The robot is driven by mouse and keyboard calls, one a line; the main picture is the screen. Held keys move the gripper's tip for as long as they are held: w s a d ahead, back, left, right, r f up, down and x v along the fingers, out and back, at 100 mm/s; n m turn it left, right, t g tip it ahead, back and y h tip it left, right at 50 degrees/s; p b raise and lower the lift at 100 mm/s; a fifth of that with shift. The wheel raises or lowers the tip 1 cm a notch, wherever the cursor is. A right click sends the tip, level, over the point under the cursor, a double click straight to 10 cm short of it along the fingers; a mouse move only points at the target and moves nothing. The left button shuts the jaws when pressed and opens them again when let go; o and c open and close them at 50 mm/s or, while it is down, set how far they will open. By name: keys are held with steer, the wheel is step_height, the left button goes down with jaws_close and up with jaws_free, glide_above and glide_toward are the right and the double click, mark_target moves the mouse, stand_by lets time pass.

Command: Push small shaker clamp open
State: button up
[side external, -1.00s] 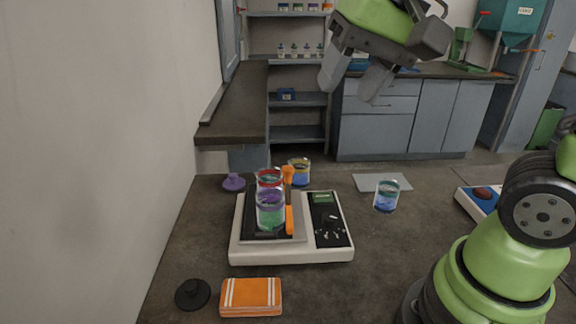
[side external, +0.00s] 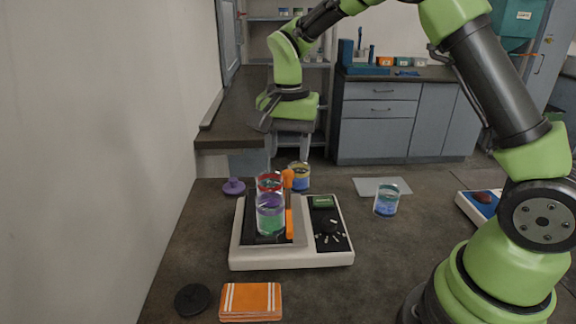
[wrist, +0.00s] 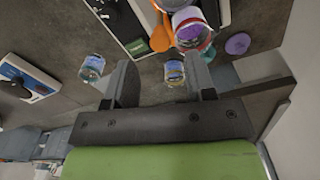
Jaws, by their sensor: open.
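The shaker (side external: 290,260) is a white-based machine on the dark table, with a black control panel on its right. Two jars stand on its plate, one with a purple band (side external: 270,212) and one with a red rim (side external: 270,181) behind it. An orange clamp (side external: 288,179) stands upright close to the jars' right side; its orange part also shows in the wrist view (wrist: 160,38). I cannot tell whether the clamp is open. My gripper (side external: 288,150) is open and empty, pointing down above and behind the shaker. Its spread fingers also show in the wrist view (wrist: 163,78).
A yellow-banded jar (side external: 299,175) stands just behind the shaker, below my gripper. A blue jar (side external: 386,199) stands to the right. A purple knob-like lid (side external: 234,186), black lid (side external: 193,299) and orange cloth (side external: 250,301) lie around the shaker. A wall borders the left.

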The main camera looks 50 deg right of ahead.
mark_target(288, 172)
steer(key=shift+f, duration=2.1)
